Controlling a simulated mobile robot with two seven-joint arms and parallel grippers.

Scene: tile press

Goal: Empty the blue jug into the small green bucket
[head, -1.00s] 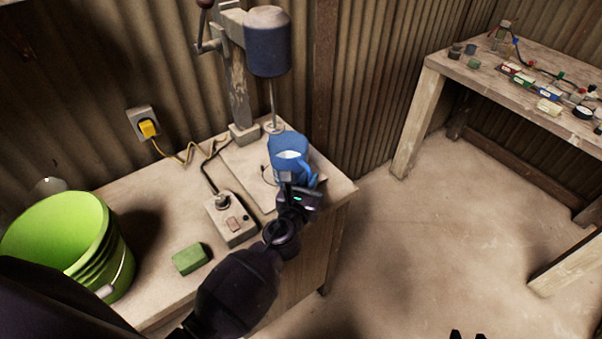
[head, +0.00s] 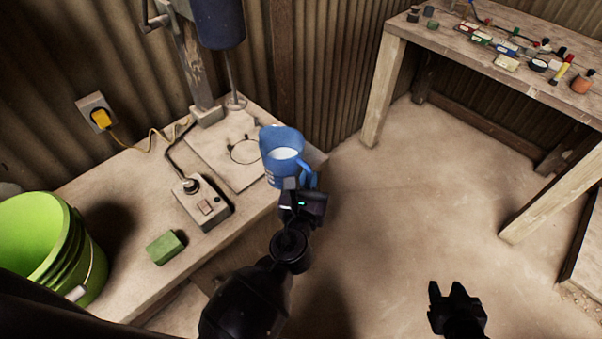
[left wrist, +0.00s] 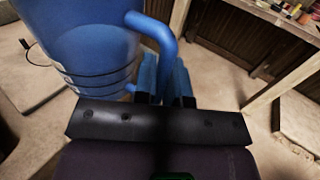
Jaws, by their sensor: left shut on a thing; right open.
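The blue jug (head: 281,150) has a whitish content inside and looks upright. My left gripper (head: 304,186) is shut on its handle and holds it by the right front corner of the workbench. The jug (left wrist: 85,45) and its curved handle between the fingers (left wrist: 163,85) also show in the left wrist view. The green bucket (head: 84,255) stands at the left end of the bench, cut off by the picture's edge; its inside bottom is hidden. My right gripper (head: 455,292) is open and empty, low over the floor at the bottom right.
A mixer on a stand (head: 219,22) with a thin stirring rod rises behind its base board (head: 215,160). A switch box (head: 203,204) and a green block (head: 165,247) lie between jug and bucket. A second table (head: 440,42) with small items stands at the right.

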